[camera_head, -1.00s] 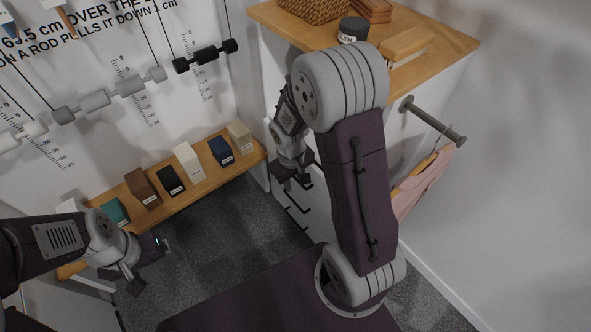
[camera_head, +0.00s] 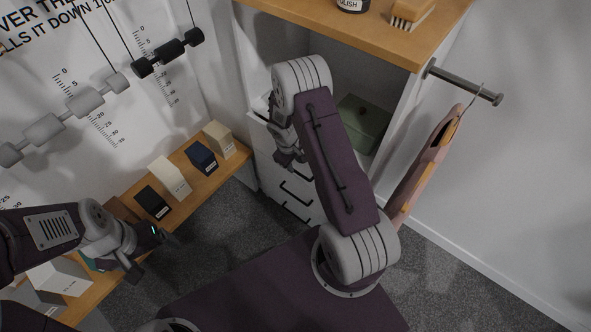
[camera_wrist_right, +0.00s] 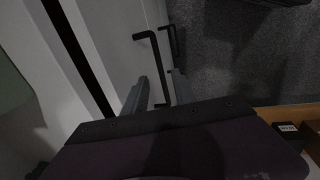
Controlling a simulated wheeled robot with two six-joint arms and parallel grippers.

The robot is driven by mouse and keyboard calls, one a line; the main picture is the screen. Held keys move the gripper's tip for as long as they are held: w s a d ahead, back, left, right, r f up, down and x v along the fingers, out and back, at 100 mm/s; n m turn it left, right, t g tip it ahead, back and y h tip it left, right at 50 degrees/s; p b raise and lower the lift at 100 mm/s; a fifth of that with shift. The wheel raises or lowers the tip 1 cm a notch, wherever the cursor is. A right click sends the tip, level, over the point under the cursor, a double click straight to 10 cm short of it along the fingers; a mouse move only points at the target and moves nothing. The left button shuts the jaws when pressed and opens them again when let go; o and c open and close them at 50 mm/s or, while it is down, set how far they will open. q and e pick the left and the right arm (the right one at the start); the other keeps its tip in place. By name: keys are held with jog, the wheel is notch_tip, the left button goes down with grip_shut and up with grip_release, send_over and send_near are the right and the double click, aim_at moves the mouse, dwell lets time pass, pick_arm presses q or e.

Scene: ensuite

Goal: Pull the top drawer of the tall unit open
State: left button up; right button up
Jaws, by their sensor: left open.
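The tall unit (camera_head: 268,172) is white with a wooden top and stands centre right in the head view. Black bar handles (camera_head: 296,193) show on its lower drawers. The top drawer (camera_head: 259,108) sticks out a little, largely hidden by my right arm. In the right wrist view a dark gap lies behind its white front (camera_wrist_right: 107,45). That gripper also shows in the head view (camera_head: 286,160). My left gripper (camera_head: 154,257) is open and empty, away from the unit.
A wooden shelf (camera_head: 190,190) with several small boxes runs along the left wall. A green box (camera_head: 363,122) sits in the unit's open compartment. A rail (camera_head: 465,83) with a hanging pink garment (camera_head: 425,160) is on the unit's right. Grey carpet (camera_head: 225,222) is clear before the drawers.

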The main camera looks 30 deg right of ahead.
aim_at(296, 172)
jog(key=f, duration=0.4)
jog(key=d+f, duration=0.1)
jog(key=shift+w+f+b, duration=0.2)
jog(key=shift+f+b, duration=0.1)
jog(key=shift+f, duration=0.1)
grip_shut()
dwell(1.0)
